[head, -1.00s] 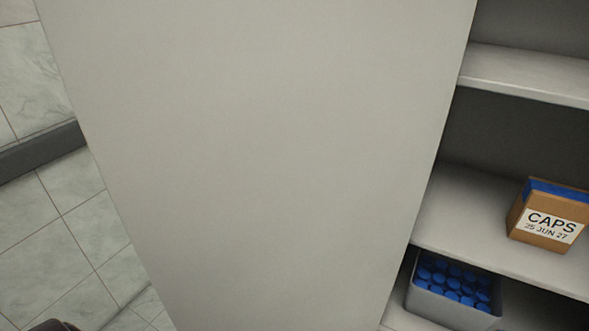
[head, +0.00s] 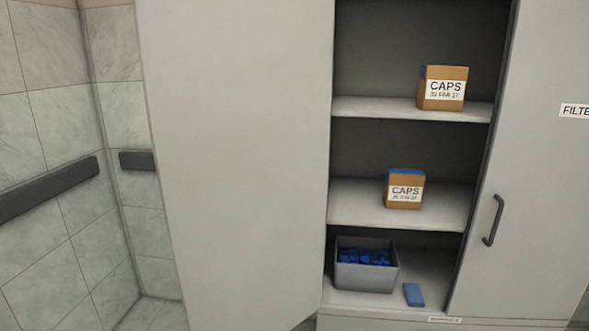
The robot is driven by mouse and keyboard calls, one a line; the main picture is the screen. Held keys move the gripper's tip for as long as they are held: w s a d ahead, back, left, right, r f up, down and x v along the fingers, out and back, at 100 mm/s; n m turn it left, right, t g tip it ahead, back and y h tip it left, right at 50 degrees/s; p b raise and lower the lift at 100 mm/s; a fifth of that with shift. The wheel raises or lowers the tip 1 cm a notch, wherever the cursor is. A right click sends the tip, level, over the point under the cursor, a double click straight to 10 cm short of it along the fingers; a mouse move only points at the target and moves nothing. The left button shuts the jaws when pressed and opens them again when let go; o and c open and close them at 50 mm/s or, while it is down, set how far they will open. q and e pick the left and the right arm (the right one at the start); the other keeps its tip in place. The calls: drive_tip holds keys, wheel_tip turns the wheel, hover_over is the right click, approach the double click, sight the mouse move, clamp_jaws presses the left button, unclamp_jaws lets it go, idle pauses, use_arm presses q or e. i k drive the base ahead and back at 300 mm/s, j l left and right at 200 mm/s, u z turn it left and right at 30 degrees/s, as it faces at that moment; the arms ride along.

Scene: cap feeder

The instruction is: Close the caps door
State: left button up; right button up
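The caps door (head: 240,150) is a tall plain grey panel. It stands wide open on the left side of the cabinet in the head view. The open compartment to its right holds a brown CAPS box (head: 442,95) on the upper shelf and another CAPS box (head: 404,197) on the middle shelf. A grey bin (head: 366,277) with blue caps stands on the bottom shelf. Neither of my grippers shows in the head view.
A closed door (head: 530,170) with a dark handle (head: 492,221) is right of the compartment. A small blue block (head: 413,295) lies beside the bin. A tiled wall (head: 45,130) with a dark rail (head: 45,190) is on the left.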

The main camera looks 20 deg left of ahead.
sight(237, 93)
drive_tip(key=i+j+z, duration=0.15)
drive_tip(key=j+z, duration=0.55)
drive_tip(key=j, duration=0.15)
drive_tip(key=i+j+z, duration=0.1)
drive_tip(key=j+z, duration=0.25)
drive_tip(key=j, duration=0.1)
